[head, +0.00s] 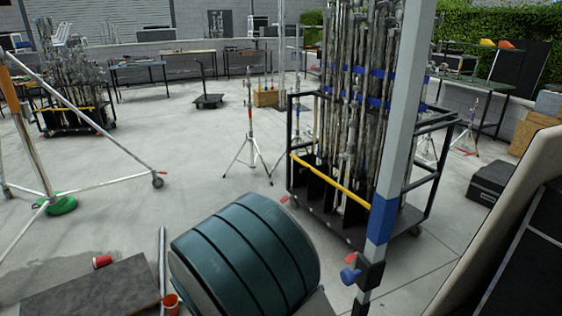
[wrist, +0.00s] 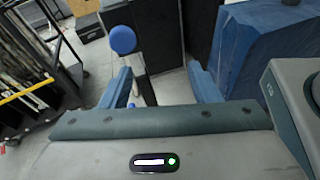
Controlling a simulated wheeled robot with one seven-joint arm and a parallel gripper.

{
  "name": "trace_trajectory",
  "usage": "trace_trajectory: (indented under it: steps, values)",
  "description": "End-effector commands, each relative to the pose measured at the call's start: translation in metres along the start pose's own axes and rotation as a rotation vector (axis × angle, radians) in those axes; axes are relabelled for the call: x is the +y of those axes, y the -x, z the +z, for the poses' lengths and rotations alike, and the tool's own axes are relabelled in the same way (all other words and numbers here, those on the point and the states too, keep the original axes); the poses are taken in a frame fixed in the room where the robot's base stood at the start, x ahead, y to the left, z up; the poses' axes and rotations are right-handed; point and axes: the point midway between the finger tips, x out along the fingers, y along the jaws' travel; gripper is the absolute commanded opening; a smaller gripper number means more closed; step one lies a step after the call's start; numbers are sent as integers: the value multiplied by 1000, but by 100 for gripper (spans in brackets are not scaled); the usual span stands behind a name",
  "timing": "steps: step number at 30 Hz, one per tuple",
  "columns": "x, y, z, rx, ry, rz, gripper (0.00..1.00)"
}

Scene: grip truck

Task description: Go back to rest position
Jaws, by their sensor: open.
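My gripper (wrist: 159,67) shows in the wrist view, with its two blue-grey fingers spread apart. Nothing is between the fingertips that I can see as held. A blue round knob (wrist: 123,39) on a dark clamp stands just beyond the left finger; I cannot tell whether they touch. In the head view the blue knob (head: 350,275) sits low on a grey upright pole (head: 400,120) with a blue band. My gripper's fingers do not show in the head view.
A wheeled cart (head: 345,185) full of metal poles stands behind the upright pole. A tripod stand (head: 249,140) is left of it. A blue covered block (wrist: 262,50) is close beyond the right finger. Open concrete floor (head: 210,150) lies left of the cart.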

Motion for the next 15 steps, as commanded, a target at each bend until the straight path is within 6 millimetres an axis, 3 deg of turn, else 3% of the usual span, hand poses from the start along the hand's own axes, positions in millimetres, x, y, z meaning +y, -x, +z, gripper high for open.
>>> trace_trajectory:
  steps: [3, 6, 15]
  values:
    - [-22, -27, 9, 186, -134, -176, 56]
    - [-40, -40, 14, 328, -261, -313, 56]
    - [-79, -51, 34, 692, -725, -673, 56]
